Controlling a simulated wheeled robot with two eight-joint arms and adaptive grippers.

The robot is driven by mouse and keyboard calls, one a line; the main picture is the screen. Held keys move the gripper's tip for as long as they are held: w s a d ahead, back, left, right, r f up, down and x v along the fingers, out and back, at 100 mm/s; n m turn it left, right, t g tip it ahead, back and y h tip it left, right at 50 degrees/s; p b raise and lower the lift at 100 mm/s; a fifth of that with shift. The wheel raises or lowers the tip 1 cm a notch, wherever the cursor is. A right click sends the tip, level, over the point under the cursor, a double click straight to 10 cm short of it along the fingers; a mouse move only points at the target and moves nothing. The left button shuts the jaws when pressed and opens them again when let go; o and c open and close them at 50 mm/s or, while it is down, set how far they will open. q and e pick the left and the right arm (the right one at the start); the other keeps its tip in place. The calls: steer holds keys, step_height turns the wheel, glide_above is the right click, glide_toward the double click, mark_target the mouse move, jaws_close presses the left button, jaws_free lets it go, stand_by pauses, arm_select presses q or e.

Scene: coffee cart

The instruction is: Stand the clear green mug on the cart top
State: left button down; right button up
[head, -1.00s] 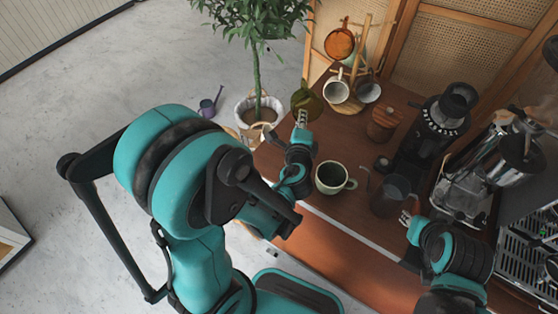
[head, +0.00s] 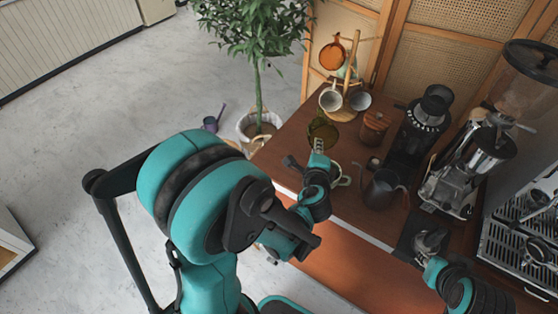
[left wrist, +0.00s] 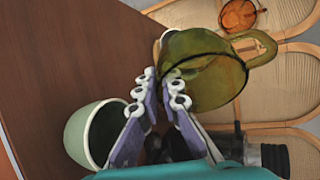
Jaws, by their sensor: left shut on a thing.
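The clear green mug (head: 322,130) is over the back left part of the wooden cart top (head: 302,138), in front of the mug tree. My left gripper (head: 318,145) is shut on its near side. In the left wrist view the fingertips (left wrist: 166,88) pinch the wall of the green mug (left wrist: 205,75), whose handle points away to the upper right. I cannot tell whether its base touches the cart top. My right gripper (head: 432,262) is low at the right by the cart's front; its fingers are too small to read.
A pale mug (left wrist: 92,138) stands beside my left gripper, mostly hidden by it in the head view. A mug tree (head: 350,75) holds several mugs.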

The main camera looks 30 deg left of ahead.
arm_select(q)
steer(key=shift+w+a+f+n+g+y+p, duration=0.15)
steer(key=shift+w+a+f+n+g+p, duration=0.15)
steer(key=shift+a+g, duration=0.2)
steer(key=shift+w+a+f+n+g+y+p, duration=0.15)
steer(key=shift+w+a+n+g, duration=0.1)
steer(key=shift+a+n+g, duration=0.25)
steer(key=s+d+r+n+g+h+p, duration=0.2)
steer(key=s+r+n+g+h+p, duration=0.15)
steer(key=n+g+h+p, duration=0.45)
steer(key=shift+n+y, duration=0.3)
steer(key=shift+n, duration=0.4)
steer(key=a+f+b, duration=0.1)
steer(key=a+f, duration=0.2)
steer(key=a+f+b, duration=0.2)
steer(key=a+f, duration=0.2)
steer(key=a+f+b, duration=0.2)
steer(key=a+f, duration=0.1)
steer(key=shift+w+a+f, duration=0.2)
steer(key=shift+w+a, duration=0.1)
steer(key=shift+a, duration=0.05)
